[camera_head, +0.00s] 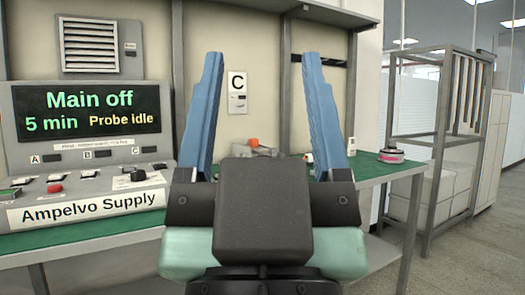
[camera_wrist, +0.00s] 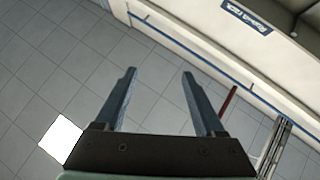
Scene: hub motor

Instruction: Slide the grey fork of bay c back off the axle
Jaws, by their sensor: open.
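My gripper (camera_head: 263,56) stands large in the foreground of the head view, its two blue fingers wide apart with nothing between them. It also shows open and empty in the wrist view (camera_wrist: 159,73). Beyond the fingers, a panel marked C (camera_head: 237,84) is on the back wall. Below it on the green bench sits a small grey fixture (camera_head: 264,151) with an orange part (camera_head: 253,143), partly hidden by my gripper. I cannot make out the grey fork or the axle separately. The gripper is apart from the fixture.
The Ampelvo Supply console (camera_head: 85,150) fills the left of the bench; its screen reads Main off, 5 min, Probe idle. A round pink-and-dark item (camera_head: 391,156) lies at the bench's right end. A metal rack (camera_head: 435,140) stands at the right, with floor before it.

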